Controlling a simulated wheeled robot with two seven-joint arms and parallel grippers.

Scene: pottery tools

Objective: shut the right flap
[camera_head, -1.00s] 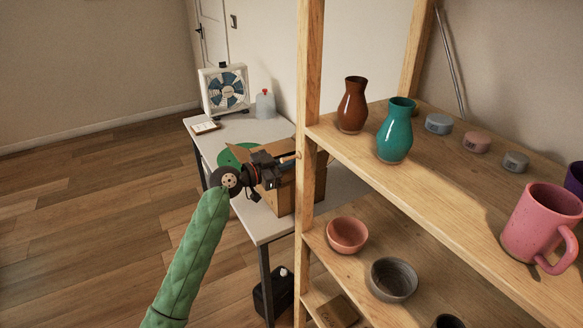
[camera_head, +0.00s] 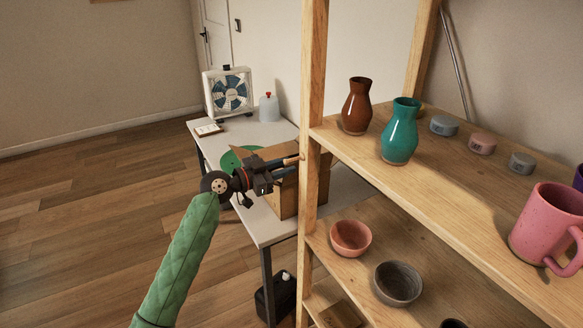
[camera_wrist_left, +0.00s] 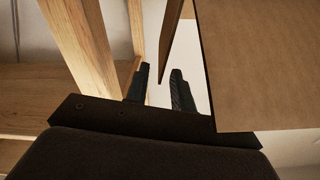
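An open cardboard box (camera_head: 287,200) stands on the white table behind the shelf post. Its upper part is largely hidden by my left gripper (camera_head: 297,164), so I cannot tell the right flap's exact angle in the head view. My left gripper is open, fingers apart, at the box's top and close to the post. In the left wrist view, the fingers (camera_wrist_left: 160,88) show a gap between them. A narrow cardboard piece (camera_wrist_left: 171,38) points down towards that gap, and a broad cardboard panel (camera_wrist_left: 258,60) fills the right side. Contact cannot be told. My right gripper is out of view.
A wooden shelf post (camera_head: 313,90) stands right beside the gripper. The shelf holds a brown vase (camera_head: 357,107), a teal vase (camera_head: 401,132), bowls and a pink mug (camera_head: 545,225). A fan (camera_head: 228,92) and a jug (camera_head: 269,108) stand on the table's far end.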

